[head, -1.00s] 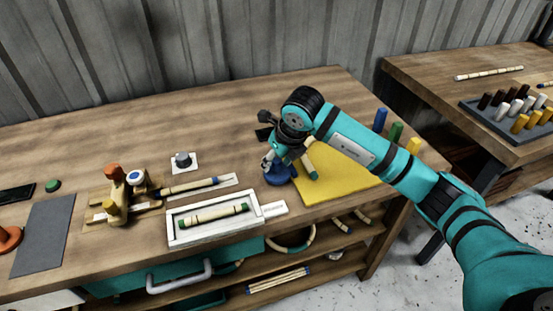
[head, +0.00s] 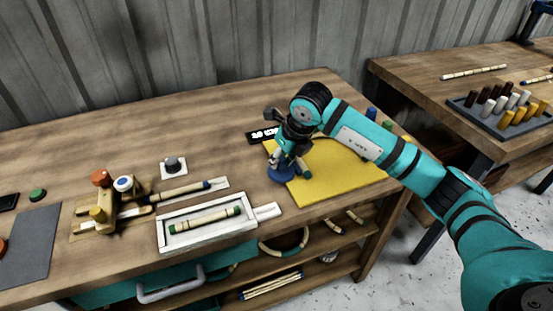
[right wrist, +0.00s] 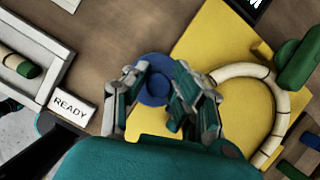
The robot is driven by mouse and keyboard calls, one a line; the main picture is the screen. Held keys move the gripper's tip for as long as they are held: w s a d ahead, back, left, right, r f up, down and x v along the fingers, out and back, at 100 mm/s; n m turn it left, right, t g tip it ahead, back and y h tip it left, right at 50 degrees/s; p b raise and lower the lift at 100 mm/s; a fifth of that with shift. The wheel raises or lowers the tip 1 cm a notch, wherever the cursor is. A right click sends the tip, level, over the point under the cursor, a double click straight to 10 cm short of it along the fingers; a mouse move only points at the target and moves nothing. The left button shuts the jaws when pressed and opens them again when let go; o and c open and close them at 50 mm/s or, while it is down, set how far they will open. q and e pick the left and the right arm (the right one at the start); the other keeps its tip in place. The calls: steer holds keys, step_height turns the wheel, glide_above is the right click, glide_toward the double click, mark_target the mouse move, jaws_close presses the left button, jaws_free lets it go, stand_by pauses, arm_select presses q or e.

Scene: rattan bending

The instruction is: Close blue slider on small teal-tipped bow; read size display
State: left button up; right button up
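The blue round slider piece (head: 281,174) stands at the left edge of the yellow mat (head: 335,180); it also shows in the right wrist view (right wrist: 153,90). My right gripper (head: 287,158) is over it, pointing down. In the right wrist view its fingers (right wrist: 160,72) are apart, with the blue piece below and between them; I cannot tell whether they touch it. A cream curved bow (right wrist: 282,105) lies on the mat to the right of the fingers; its end by the gripper is partly hidden. A black display (head: 263,135) with white characters, too small to read, lies behind the gripper. My left gripper is not in view.
A white tray (head: 166,247) holding a green-tipped rattan piece is left of the slider, with its READY tab (right wrist: 75,107) close by. A wooden jig (head: 110,213) stands further left. The back of the table is clear.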

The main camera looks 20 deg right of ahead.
steer(key=o, duration=0.4)
steer(key=shift+w+d, duration=0.1)
steer(key=shift+d, duration=0.75)
steer(key=shift+o, duration=0.2)
steer(key=shift+a, duration=0.15)
steer(key=shift+r, duration=0.15)
steer(key=v, duration=1.2)
steer(key=shift+a, duration=0.1)
